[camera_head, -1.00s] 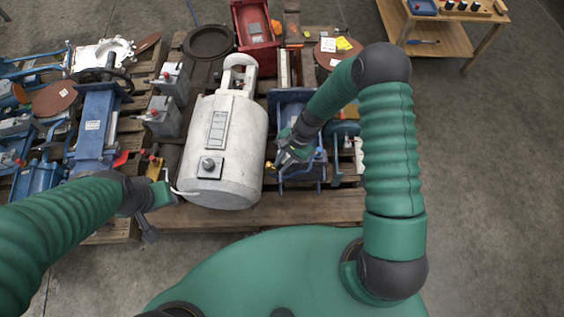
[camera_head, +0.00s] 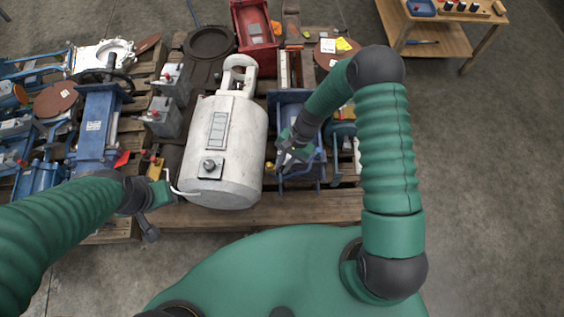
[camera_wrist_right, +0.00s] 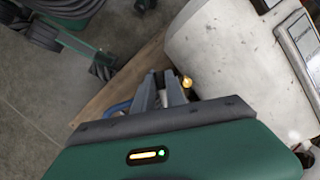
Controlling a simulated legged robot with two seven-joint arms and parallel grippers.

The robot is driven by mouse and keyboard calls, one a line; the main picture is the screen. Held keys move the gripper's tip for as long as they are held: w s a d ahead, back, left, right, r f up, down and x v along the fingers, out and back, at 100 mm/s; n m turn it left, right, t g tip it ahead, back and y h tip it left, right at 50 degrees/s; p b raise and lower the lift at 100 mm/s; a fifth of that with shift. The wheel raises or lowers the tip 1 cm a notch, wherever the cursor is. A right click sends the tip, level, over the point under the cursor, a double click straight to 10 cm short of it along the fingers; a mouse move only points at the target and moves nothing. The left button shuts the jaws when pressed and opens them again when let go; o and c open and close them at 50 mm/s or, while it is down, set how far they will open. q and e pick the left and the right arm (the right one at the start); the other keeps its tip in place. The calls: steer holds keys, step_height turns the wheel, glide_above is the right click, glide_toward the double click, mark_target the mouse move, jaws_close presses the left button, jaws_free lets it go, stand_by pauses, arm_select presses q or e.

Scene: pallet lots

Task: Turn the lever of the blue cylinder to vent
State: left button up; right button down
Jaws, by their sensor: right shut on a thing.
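The blue cylinder (camera_head: 296,97) lies on the pallet right of a big white tank, largely hidden under my right arm. My right gripper (camera_head: 279,167) is at its near end, beside the tank. In the right wrist view, the gripper's grey fingers (camera_wrist_right: 166,92) are close together, shut on what appears to be the lever, which is mostly hidden between them. A small brass knob (camera_wrist_right: 187,82) shows right beside the fingertips. My left gripper (camera_head: 160,190) is left of the tank's near end; its fingers are unclear. I cannot read any vent marking.
The white tank (camera_head: 232,125) stands close to the left of my right gripper. A white curved tube (camera_head: 184,192) is near my left gripper. Blue machine parts (camera_head: 95,125) crowd the left pallet. A red bin (camera_head: 254,25) is behind.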

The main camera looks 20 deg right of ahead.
steer(key=shift+s+d+n+g+h+p, duration=0.1)
steer(key=shift+d+n+g+h+p, duration=0.25)
steer(key=shift+n, duration=0.7)
steer(key=shift+s+d+n+g+h+p, duration=0.1)
steer(key=shift+d+n+g+h+p, duration=0.25)
steer(key=shift+n, duration=0.65)
steer(key=shift+s+d+n+g+h+p, duration=0.1)
steer(key=shift+d+n+g+p, duration=0.4)
steer(key=shift+n, duration=0.55)
steer(key=shift+d, duration=0.1)
steer(key=c, duration=1.7)
jaws_free()
steer(key=o, duration=0.3)
steer(key=shift+s, duration=0.1)
steer(key=shift+o, duration=0.2)
steer(key=p+v, duration=0.4)
steer(key=v, duration=1.2)
steer(key=shift+r, duration=0.4)
